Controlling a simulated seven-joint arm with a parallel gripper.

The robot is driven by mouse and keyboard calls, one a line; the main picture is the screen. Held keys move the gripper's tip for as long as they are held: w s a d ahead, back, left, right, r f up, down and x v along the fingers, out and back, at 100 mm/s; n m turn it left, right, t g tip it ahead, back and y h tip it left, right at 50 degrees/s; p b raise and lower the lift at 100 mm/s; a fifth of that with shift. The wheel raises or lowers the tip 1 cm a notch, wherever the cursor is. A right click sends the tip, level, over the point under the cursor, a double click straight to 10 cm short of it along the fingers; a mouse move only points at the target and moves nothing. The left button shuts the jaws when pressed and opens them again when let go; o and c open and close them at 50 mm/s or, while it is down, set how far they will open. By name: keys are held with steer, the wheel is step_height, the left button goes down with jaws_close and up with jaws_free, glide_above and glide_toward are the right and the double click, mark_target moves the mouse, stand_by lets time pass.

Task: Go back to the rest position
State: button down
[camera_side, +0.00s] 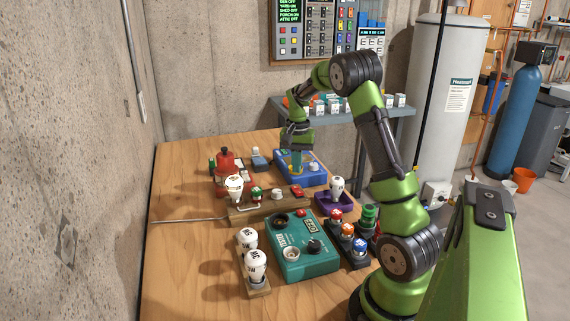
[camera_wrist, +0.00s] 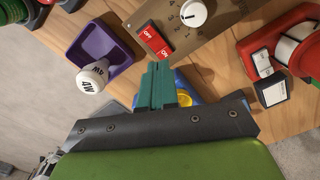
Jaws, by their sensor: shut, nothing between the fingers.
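My gripper (camera_side: 297,163) is at the back of the wooden table, pointing down over the blue box (camera_side: 312,177). In the wrist view its teal fingers (camera_wrist: 157,84) are together with nothing between them. Part of the blue box (camera_wrist: 196,88) shows behind the fingers, with a yellow round part on it. I cannot tell whether the fingertips touch the box.
A wooden panel (camera_wrist: 226,32) carries a red on/off switch (camera_wrist: 155,40) and white knob. A purple tray (camera_side: 325,206) with a white bulb (camera_side: 337,188), a red device (camera_side: 226,166), a teal tester (camera_side: 290,262) and more bulbs (camera_side: 256,267) crowd the table. The front-left tabletop is clear.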

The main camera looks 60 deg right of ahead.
steer(key=s+a+r+n+t, duration=0.2)
steer(key=s+a+r+n, duration=0.1)
steer(key=a, duration=0.8)
steer(key=s+a+r+n+t+y, duration=0.1)
steer(key=s+a+r+n, duration=0.3)
steer(key=a, duration=0.7)
steer(key=s+a+r+n+t+y, duration=0.1)
steer(key=s+a+r+n+t, duration=0.2)
steer(key=a+r, duration=0.3)
steer(key=s+a+t, duration=0.1)
steer(key=a, duration=0.4)
steer(key=shift+s+a+n, duration=0.3)
steer(key=shift+a, duration=0.1)
